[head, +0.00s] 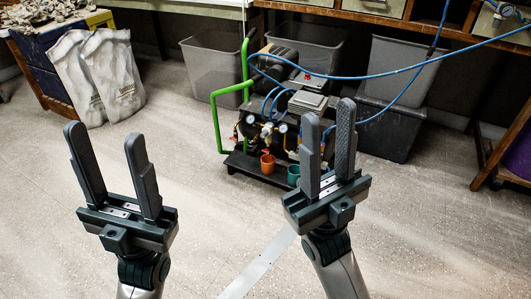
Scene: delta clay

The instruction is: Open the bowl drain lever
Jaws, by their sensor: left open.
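A dark compressor unit (286,109) with a green pipe frame stands on a low black base on the floor, ahead of my grippers. Its front carries round gauges, small fittings and a small red part (266,152) above an orange cup (267,164). A teal cup (293,175) stands to the right of the orange one. I cannot tell which small fitting is the bowl drain lever. My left gripper (105,133) is open and empty, left of the unit. My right gripper (329,110) is open and empty; it covers part of the unit's right side.
Grey bins (214,70) stand behind the unit, with more at the right (400,75). Blue hoses (395,72) run from the unit to the upper right. White sacks (112,75) lean by a blue crate at the left. A wooden bench edge spans the top right. The near floor is clear.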

